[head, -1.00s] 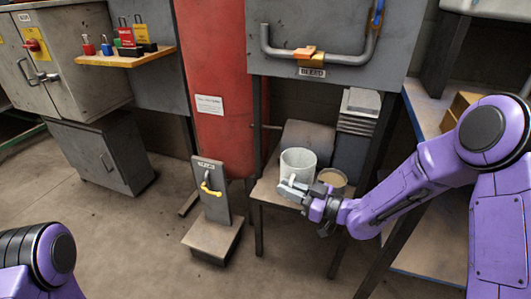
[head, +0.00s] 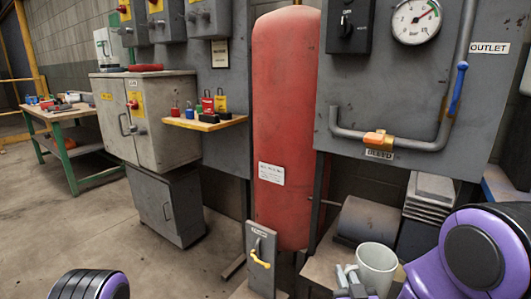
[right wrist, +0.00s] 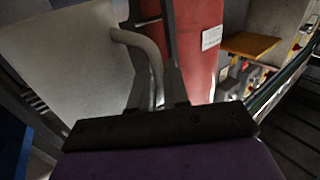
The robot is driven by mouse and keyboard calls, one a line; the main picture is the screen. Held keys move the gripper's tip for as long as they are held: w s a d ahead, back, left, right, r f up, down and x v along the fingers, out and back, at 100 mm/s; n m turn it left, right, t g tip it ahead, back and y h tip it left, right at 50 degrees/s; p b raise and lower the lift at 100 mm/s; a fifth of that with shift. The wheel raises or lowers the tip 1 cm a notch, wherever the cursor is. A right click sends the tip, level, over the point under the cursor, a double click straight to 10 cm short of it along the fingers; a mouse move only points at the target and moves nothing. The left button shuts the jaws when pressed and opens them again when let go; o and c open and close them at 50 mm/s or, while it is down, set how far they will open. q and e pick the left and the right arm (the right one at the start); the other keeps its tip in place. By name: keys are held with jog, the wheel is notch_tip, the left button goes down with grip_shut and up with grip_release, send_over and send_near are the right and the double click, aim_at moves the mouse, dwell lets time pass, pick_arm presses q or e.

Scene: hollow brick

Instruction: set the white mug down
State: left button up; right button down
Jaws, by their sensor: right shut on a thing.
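The white mug (head: 377,264) is upright at the bottom of the head view, over or on a small table (head: 322,264). Its base is hidden, so I cannot tell whether it touches the table. My right gripper (head: 349,273) is at the mug's left side, shut on it. In the right wrist view the mug (right wrist: 75,65) fills the left side, and its handle (right wrist: 148,52) lies between the fingers of the right gripper (right wrist: 157,75). My left gripper is not in view.
A grey panel (head: 395,95) with a gauge and bent pipe stands behind the table. A red tank (head: 285,110) is left of it. A small stand with a yellow handle (head: 259,258) is on the floor. Open floor (head: 150,255) lies left.

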jog(key=s+r+p, duration=0.2)
jog(key=r+p, duration=1)
jog(key=r, duration=0.1)
jog(key=s+r+p, duration=0.2)
jog(key=r+p, duration=1)
jog(key=s+f, duration=0.3)
jog(key=f, duration=0.2)
jog(key=shift+s+b, duration=0.35)
jog(key=shift+s, duration=0.05)
jog(key=shift+r, duration=0.15)
